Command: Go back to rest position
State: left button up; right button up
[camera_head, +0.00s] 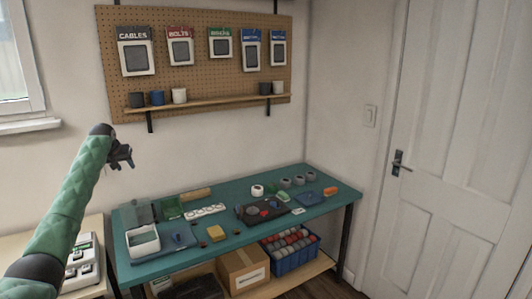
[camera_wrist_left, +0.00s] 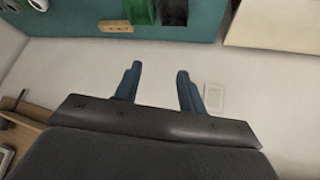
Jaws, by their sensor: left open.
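My left gripper (camera_head: 123,156) is raised in front of the wall, above and to the left of the green-topped workbench (camera_head: 290,181) in the head view. Its arm, in a green sleeve, comes in from the lower left. In the left wrist view the two fingers of the left gripper (camera_wrist_left: 158,88) stand apart with nothing between them. They are over bare white wall, with the bench edge beyond them at the top. My right gripper is in neither view.
A pegboard (camera_head: 200,60) with hanging packets and a shelf of cups is on the wall. The bench holds small parts, rolls and a white-lidded box (camera_head: 143,241). A blue crate (camera_head: 291,250) and a cardboard box (camera_head: 243,268) sit below. A white door (camera_head: 455,120) stands at right.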

pick_arm(q)
jog(key=s+d+r+m+t+y, duration=0.1)
jog(key=d+r, duration=0.2)
jog(key=d, duration=0.3)
jog(key=s+d+r+m+t, duration=0.1)
jog(key=d+r+m+t, duration=0.1)
jog(key=d+r, duration=0.25)
jog(key=s+d+f+m, duration=0.1)
jog(key=s+d+f, duration=0.6)
jog(key=d+f, duration=0.25)
jog(key=s+d+f+m, duration=0.1)
jog(key=s+d+f, duration=0.65)
jog(key=f, duration=0.25)
jog(key=s+d+f+g, duration=0.3)
jog(key=s+d+f, duration=0.1)
jog(key=s+f, duration=1.1)
jog(key=s+d+f+g+h, duration=0.1)
jog(key=s+d+f, duration=0.4)
jog(key=s+f, duration=1)
jog(key=s+d+f+g+h, duration=0.1)
jog(key=s+d+f+g, duration=0.3)
jog(key=s+f, duration=1.2)
jog(key=s+d, duration=0.1)
jog(key=s, duration=1.2)
jog(key=shift+g, duration=0.3)
jog(key=shift+a, duration=0.1)
